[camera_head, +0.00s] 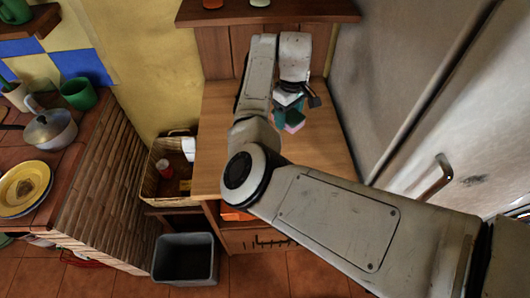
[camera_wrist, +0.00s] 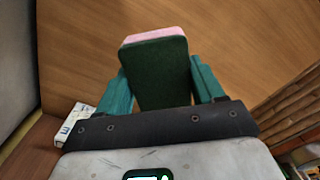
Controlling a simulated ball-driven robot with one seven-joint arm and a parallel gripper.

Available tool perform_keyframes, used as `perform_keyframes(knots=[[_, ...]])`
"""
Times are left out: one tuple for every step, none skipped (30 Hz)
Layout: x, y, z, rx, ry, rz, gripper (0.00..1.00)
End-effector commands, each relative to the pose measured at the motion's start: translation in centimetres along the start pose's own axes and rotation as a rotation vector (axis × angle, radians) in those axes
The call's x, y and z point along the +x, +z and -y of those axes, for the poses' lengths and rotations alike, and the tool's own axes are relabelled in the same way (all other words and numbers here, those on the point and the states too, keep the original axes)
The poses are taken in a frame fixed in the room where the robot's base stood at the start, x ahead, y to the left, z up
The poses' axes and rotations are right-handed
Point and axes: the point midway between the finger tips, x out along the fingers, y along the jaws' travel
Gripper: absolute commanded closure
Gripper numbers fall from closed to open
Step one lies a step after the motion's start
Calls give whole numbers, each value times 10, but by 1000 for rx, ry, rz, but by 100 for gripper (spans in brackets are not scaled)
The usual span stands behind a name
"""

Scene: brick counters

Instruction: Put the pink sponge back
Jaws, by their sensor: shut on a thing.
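The sponge (camera_wrist: 156,75) is between the two teal fingers of my gripper (camera_wrist: 160,92) in the wrist view. Its broad face is dark green and a pink layer shows along its far edge. My gripper is shut on it. In the head view the sponge's pink part (camera_head: 294,127) shows just below the teal fingers of my gripper (camera_head: 288,112), over the wooden cabinet top (camera_head: 225,155). I cannot tell whether the sponge touches the wood.
A white box with markings (camera_wrist: 78,125) lies left of my gripper in the wrist view. A fridge (camera_head: 400,90) stands close on the right. A wooden shelf (camera_head: 205,14) is behind. A basket (camera_head: 165,165) and a grey bin (camera_head: 184,258) are on the left. The cabinet top's front is clear.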

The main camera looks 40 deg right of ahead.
Motion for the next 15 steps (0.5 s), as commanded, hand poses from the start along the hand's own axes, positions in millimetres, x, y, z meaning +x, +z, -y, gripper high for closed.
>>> perform_keyframes(knots=[[-1, 0, 5, 12, 1, 1, 61], [-2, 1, 9, 24, 1, 1, 61], [-3, 2, 17, 45, 2, 2, 61], [-4, 4, 23, 64, 2, 3, 61], [-6, 6, 30, 88, 3, 4, 61], [-8, 9, 41, 123, 4, 5, 61], [-10, 12, 50, 153, 5, 6, 61], [-13, 16, 60, 185, 5, 6, 61], [-16, 21, 72, 231, 5, 7, 61], [-18, 25, 82, 265, 6, 7, 61], [-21, 30, 91, 300, 6, 8, 61], [-24, 37, 103, 346, 7, 8, 61], [-27, 42, 112, 380, 7, 8, 61], [-30, 47, 120, 413, 7, 7, 61], [-33, 54, 131, 454, 7, 8, 61]])
